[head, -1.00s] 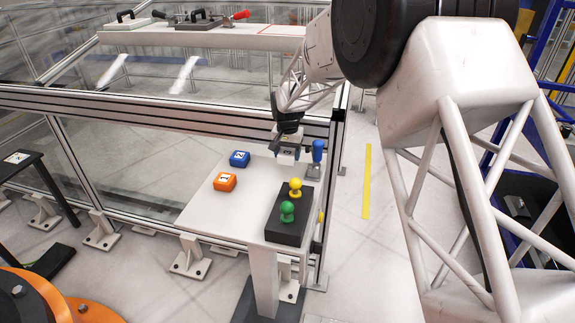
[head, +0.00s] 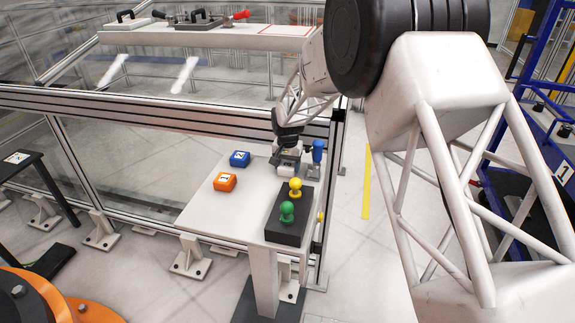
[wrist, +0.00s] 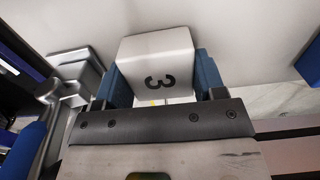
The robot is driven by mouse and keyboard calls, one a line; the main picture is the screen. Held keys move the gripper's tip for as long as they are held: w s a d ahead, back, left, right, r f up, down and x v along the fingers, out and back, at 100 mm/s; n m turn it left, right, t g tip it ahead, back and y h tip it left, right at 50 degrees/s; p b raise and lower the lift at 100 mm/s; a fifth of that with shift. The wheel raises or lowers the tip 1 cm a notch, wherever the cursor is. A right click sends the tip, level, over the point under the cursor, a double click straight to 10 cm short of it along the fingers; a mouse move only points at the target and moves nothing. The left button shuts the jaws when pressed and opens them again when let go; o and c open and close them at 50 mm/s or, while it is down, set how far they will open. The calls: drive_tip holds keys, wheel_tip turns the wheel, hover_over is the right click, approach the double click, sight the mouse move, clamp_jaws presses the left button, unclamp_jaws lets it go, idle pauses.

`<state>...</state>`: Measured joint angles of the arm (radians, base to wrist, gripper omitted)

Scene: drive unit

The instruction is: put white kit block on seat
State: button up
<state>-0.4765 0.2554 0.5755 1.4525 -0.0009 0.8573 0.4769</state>
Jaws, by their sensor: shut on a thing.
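The white kit block (wrist: 158,62), marked with a black 3, is between the blue-padded fingers of my gripper (wrist: 160,85) in the wrist view. The gripper is shut on it. In the head view my gripper (head: 288,160) is low over the far right part of the white table (head: 205,212), just left of a blue-handled clamp (head: 317,152). The block is mostly hidden there, and I cannot tell whether it touches the surface below. A grey metal fixture (wrist: 76,72) stands left of the block in the wrist view. I cannot make out the seat clearly.
A blue block (head: 240,159) and an orange block (head: 225,182) lie left of the gripper. A framed clear panel (head: 150,165) runs behind. The table's front left is clear.

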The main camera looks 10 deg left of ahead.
sight(288, 164)
drive_tip(key=o, duration=1.2)
drive_tip(key=shift+r, duration=0.15)
drive_tip(key=shift+r, duration=6)
